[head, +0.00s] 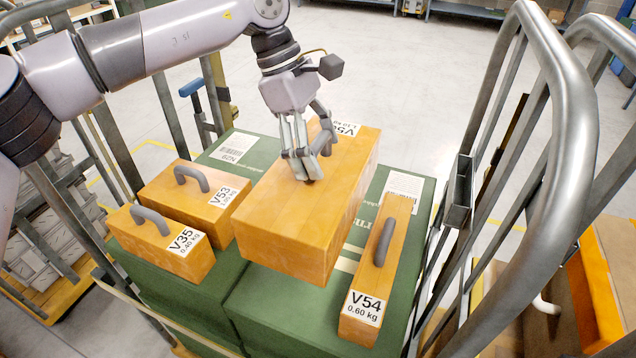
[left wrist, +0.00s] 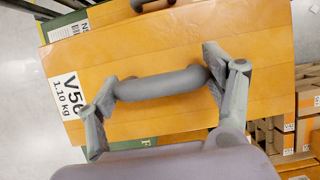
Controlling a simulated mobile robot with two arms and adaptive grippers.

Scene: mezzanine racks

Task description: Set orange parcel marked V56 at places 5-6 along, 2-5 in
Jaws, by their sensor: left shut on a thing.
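The large orange parcel marked V56 (head: 290,220) hangs from my left gripper (head: 314,165), over the green boxes in the cart. In the left wrist view the fingers of the left gripper (left wrist: 160,95) are shut around the grey handle (left wrist: 160,84) of parcel V56 (left wrist: 150,120). Its label reads V56, 1.10 kg. Whether its underside touches the green box is hard to tell. Orange parcels V53 (head: 216,208), V35 (head: 148,249) and V54 (head: 395,250) rest on the green boxes (head: 262,305), to the left and right of it. My right gripper is not in view.
Metal cart rails rise at the right (head: 560,130) and at the left (head: 120,150). A bare strip of green box top shows between V56 and V54. Another orange box (head: 595,290) stands outside the cart at the right. Open floor (head: 420,80) lies beyond.

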